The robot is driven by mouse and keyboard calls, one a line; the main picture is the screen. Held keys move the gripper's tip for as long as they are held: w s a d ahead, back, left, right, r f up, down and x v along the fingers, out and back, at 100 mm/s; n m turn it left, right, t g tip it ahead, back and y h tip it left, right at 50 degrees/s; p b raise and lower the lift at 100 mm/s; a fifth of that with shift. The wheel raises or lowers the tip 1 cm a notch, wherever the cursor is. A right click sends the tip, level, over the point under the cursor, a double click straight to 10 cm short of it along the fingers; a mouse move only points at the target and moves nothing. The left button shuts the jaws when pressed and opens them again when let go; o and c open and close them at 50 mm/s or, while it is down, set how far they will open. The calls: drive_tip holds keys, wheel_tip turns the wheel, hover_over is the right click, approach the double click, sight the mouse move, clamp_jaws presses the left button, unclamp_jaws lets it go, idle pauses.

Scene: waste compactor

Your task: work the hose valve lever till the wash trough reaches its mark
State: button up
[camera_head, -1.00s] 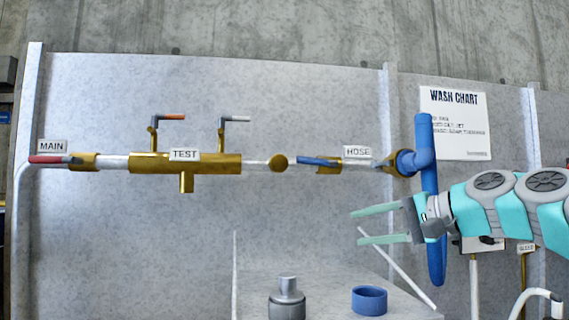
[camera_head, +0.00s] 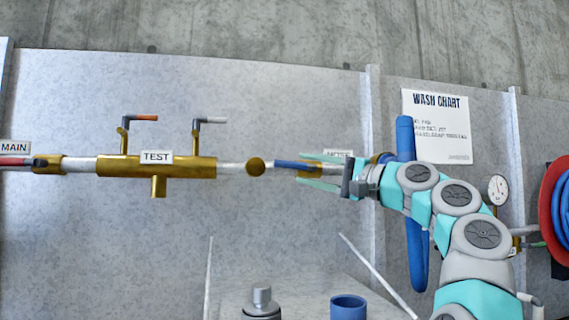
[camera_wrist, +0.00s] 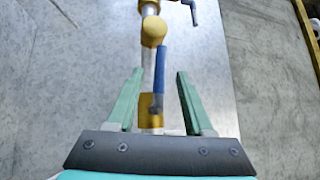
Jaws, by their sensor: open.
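The hose valve has a blue lever (camera_head: 292,165) lying along the pipe over a brass body (camera_head: 316,171). In the wrist view the blue lever (camera_wrist: 160,76) runs from the brass valve body (camera_wrist: 147,110) toward a round brass fitting. My gripper (camera_head: 322,170) is open at the valve, its teal fingers on either side of the brass body. In the wrist view the fingers of my gripper (camera_wrist: 160,95) stand apart with the valve and lever end between them; I cannot tell if they touch. The HOSE label (camera_head: 338,154) is partly hidden by my gripper. The wash trough and its mark are not identifiable.
The MAIN lever (camera_head: 16,162) is red at the far left. A grey bottle (camera_head: 262,303) and blue cup (camera_head: 348,308) stand below.

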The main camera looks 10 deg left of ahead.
sight(292, 166)
drive_tip(key=p+x, duration=0.2)
drive_tip(key=x, duration=0.4)
clamp_jaws()
idle(0.3)
idle(1.0)
